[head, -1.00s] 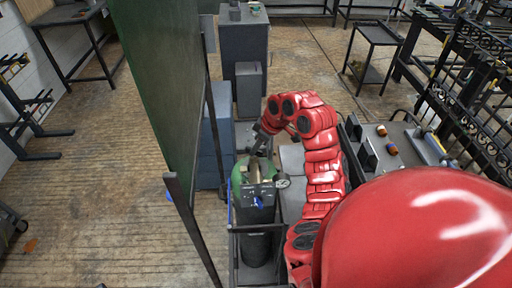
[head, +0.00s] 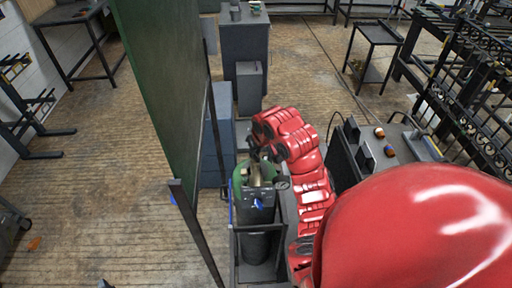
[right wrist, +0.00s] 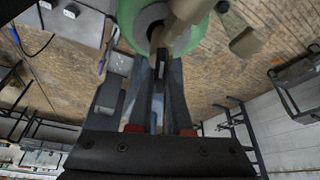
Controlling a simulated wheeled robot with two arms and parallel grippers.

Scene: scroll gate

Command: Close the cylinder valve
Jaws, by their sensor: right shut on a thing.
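The gas cylinder (head: 257,242) has a dark body and a green shoulder (head: 240,177). It stands upright in a dark metal cart frame. A brass-coloured valve (head: 258,178) sits on its top, with a round gauge (head: 283,184) at its right. My right gripper (head: 257,157) is at the valve top from above. In the right wrist view, its narrow fingers (right wrist: 160,62) are close together at the valve body (right wrist: 183,22) and shut on the valve part there. The gripped part is mostly hidden by the fingers. My left gripper is in neither view.
A tall green panel (head: 165,90) on a dark post stands close to the cylinder's left. Blue-grey boxes (head: 217,150) and a grey cabinet (head: 245,45) are behind it. A cart with small items (head: 390,150) stands at the right. The wooden floor at left is mostly clear.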

